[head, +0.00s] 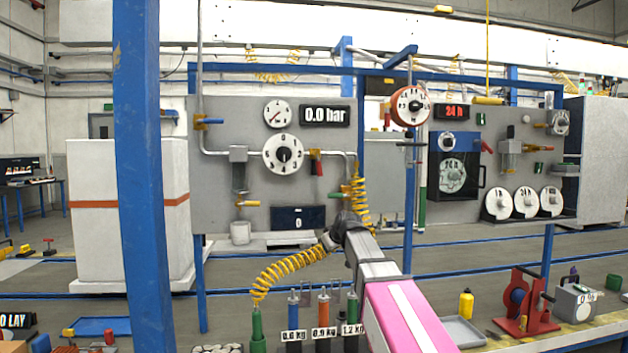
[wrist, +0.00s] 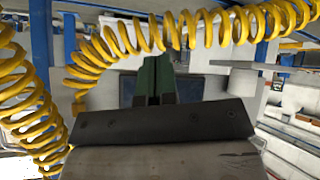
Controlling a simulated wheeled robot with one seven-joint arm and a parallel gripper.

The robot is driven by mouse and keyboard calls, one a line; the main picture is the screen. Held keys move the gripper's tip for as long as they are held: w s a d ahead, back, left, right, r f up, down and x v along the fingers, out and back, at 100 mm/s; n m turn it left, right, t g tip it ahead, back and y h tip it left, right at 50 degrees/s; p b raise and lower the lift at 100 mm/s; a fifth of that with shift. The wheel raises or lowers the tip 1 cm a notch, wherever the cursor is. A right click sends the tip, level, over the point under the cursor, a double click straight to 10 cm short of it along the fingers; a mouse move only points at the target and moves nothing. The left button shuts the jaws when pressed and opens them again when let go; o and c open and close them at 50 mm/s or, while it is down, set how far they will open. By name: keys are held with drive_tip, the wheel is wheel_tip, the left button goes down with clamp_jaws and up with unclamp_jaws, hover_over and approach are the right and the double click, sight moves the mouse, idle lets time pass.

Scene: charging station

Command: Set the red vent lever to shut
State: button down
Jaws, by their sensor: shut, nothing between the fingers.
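A red lever (head: 315,166), which appears to be the vent lever, hangs about straight down on the grey panel, just right of the large white dial (head: 283,154). It sits by the grey pipe below the 0.0 bar display (head: 325,115). My arm reaches up from the bottom, and its wrist end is below and right of the lever, apart from it in the picture. My gripper's fingers are not clear in the head view. In the wrist view, my gripper (wrist: 155,62) shows dark green fingers shut together and empty. I cannot identify the lever in the wrist view.
A yellow coiled hose (head: 290,274) loops beside my wrist, and it also crosses the wrist view (wrist: 190,28). A blue post (head: 142,180) stands at left. Below are several coloured cylinders and a red stand (head: 524,303) on the bench. A small yellow-handled valve (head: 247,203) is lower left of the dial.

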drive_tip(key=a+r+n+t+h, duration=0.2)
drive_tip(key=a+r+h, duration=0.1)
drive_tip(key=r+h, duration=0.1)
drive_tip(key=n+t+h, duration=0.4)
drive_tip(key=t+h, duration=0.3)
drive_tip(key=h, duration=0.1)
approach(319, 169)
drive_tip(key=s+a+f, duration=0.2)
drive_tip(key=s+a, duration=0.1)
drive_tip(key=a, duration=0.3)
drive_tip(key=s+d+x, duration=0.1)
drive_tip(key=d+x, duration=0.1)
drive_tip(key=x, duration=1)
drive_tip(key=shift+w+d+r, duration=0.3)
drive_tip(key=shift+w+r, duration=0.05)
drive_tip(key=shift+n, duration=0.3)
